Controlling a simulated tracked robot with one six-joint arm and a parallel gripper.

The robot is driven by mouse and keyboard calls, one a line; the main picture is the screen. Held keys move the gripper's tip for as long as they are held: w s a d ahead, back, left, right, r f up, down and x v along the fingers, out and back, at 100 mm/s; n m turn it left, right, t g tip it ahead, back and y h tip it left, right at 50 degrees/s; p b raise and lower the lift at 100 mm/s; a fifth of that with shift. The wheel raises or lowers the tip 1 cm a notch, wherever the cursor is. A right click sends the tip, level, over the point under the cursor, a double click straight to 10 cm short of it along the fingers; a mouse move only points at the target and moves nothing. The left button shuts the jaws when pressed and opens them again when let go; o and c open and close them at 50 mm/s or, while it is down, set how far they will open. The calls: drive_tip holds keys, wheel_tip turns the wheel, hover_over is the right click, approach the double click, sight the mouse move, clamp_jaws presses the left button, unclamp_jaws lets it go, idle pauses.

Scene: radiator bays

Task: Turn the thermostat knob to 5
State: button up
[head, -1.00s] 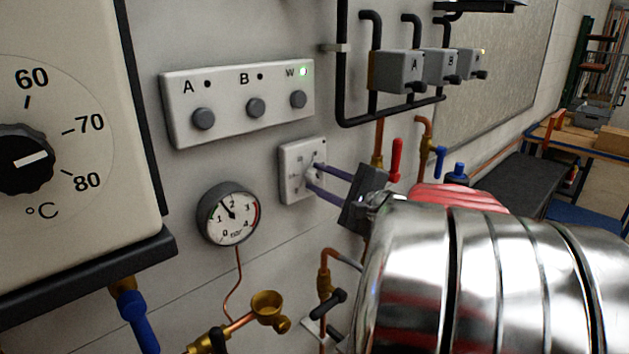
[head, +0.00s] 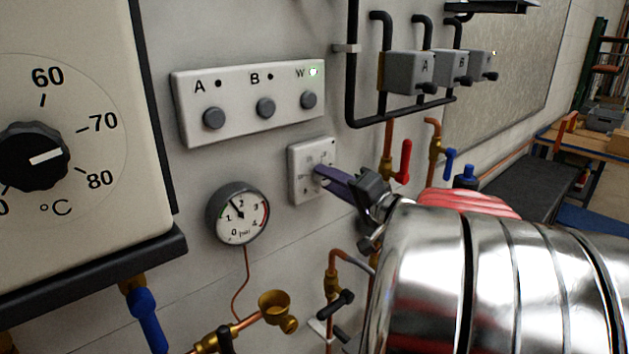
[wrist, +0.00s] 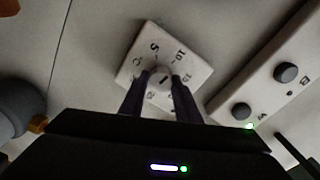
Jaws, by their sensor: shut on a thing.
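The thermostat is a square white plate (head: 299,184) on the wall; it also shows tilted in the wrist view (wrist: 140,60). Its small round knob (wrist: 161,79) sits mid-plate with a short dark mark on its face. Blurred characters ring the knob; one looks like a 5, but I cannot tell which one the mark meets. My gripper (wrist: 160,80) is shut on the knob, one dark finger on each side. In the head view my gripper (head: 320,173) reaches the plate from the right, its fingers nearly in line and hiding the knob.
A panel with several grey buttons (head: 248,94) and a lit green lamp is above the thermostat. A pressure gauge (head: 238,213) is at lower left. Black pipes (head: 352,80), a red lever valve (head: 404,162) and a brass funnel (head: 275,304) are close by.

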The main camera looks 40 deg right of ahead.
drive_tip(key=n, duration=0.5)
drive_tip(key=shift+a+f+n, duration=0.15)
drive_tip(key=shift+f+n, duration=0.15)
drive_tip(key=shift+f, duration=0.05)
drive_tip(key=n, duration=0.5)
drive_tip(key=shift+n, duration=0.3)
drive_tip(key=o, duration=0.7)
drive_tip(key=shift+c, duration=0.2)
drive_tip(key=o, duration=0.4)
drive_tip(key=shift+r, duration=0.2)
drive_tip(key=shift+s+f, duration=0.15)
drive_tip(key=shift+s, duration=6.8)
